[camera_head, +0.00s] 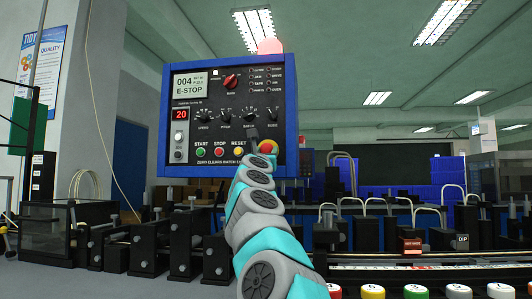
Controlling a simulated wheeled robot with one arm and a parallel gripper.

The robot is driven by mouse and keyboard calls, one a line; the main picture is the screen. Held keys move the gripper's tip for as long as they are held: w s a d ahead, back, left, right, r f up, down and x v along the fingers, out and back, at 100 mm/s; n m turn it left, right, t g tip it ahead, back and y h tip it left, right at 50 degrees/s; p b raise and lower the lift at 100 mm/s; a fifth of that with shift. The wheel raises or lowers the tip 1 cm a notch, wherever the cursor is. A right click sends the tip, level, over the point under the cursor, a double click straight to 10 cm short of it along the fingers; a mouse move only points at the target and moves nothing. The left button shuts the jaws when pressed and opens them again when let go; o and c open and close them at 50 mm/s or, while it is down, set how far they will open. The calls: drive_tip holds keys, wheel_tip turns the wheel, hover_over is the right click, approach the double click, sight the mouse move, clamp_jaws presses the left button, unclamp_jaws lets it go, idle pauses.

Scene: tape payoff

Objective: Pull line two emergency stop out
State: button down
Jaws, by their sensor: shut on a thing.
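The emergency stop (268,146), a red button on a yellow ring, is at the lower right of the blue-framed control panel (187,165). Only part of it shows beside my wrist. My gripper (256,137) is small and dark at the panel face, right at the button's left side. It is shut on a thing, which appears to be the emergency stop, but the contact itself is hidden. The panel's display (190,85) reads E-STOP. I cannot tell whether the button is in or out.
Green, red and yellow buttons (219,151) sit left of the stop, with black knobs (226,115) above. A red lamp (269,46) tops the panel. Dark machine blocks (145,240) stand below. Several coloured caps (415,291) line the front right.

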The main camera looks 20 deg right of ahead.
drive_tip(key=shift+s+a+b, duration=0.3)
drive_tip(key=shift+s+b, duration=0.15)
drive_tip(key=shift+s, duration=0.05)
drive_tip(key=shift+c, duration=1.6)
unclamp_jaws()
